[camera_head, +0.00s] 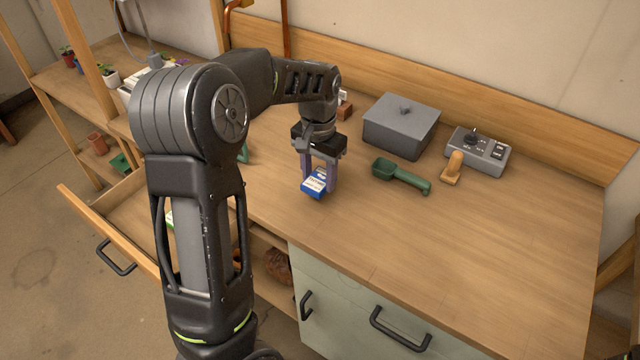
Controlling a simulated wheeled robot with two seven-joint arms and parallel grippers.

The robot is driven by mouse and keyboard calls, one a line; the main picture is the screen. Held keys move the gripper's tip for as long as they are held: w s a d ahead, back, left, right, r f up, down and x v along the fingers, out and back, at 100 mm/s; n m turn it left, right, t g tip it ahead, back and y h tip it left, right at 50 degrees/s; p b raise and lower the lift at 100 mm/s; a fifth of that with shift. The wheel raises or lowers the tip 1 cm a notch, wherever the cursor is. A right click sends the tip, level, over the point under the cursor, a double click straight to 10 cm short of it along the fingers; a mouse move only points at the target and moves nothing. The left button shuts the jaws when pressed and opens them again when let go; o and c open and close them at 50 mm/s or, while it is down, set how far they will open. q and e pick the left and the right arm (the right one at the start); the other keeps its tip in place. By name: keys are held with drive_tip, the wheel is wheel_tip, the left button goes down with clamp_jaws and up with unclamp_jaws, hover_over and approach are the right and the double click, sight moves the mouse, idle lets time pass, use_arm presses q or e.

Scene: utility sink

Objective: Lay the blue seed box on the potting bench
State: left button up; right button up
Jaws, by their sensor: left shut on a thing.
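The blue seed box (313,188) is small, with a white label, and shows at the centre of the head view. My left gripper (319,176) points down with its fingers around the box and is shut on it. The box is at or just above the top of the wooden potting bench (440,250); I cannot tell whether it touches. The gripper fingers hide part of the box. My right gripper is not in view.
A grey lidded box (402,125), a green scoop (401,176), a wooden-handled tool (453,168) and a grey control box (478,152) stand at the back. An open drawer (125,228) juts out at the left. The bench's front right is clear.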

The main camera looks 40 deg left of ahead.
sight(319, 179)
use_arm(q)
drive_tip(key=shift+f, duration=1.9)
drive_tip(key=shift+f, duration=0.25)
drive_tip(key=o, duration=1.3)
drive_tip(key=shift+r, duration=0.1)
wheel_tip(319, 179, up, 12)
drive_tip(key=shift+r, duration=0.2)
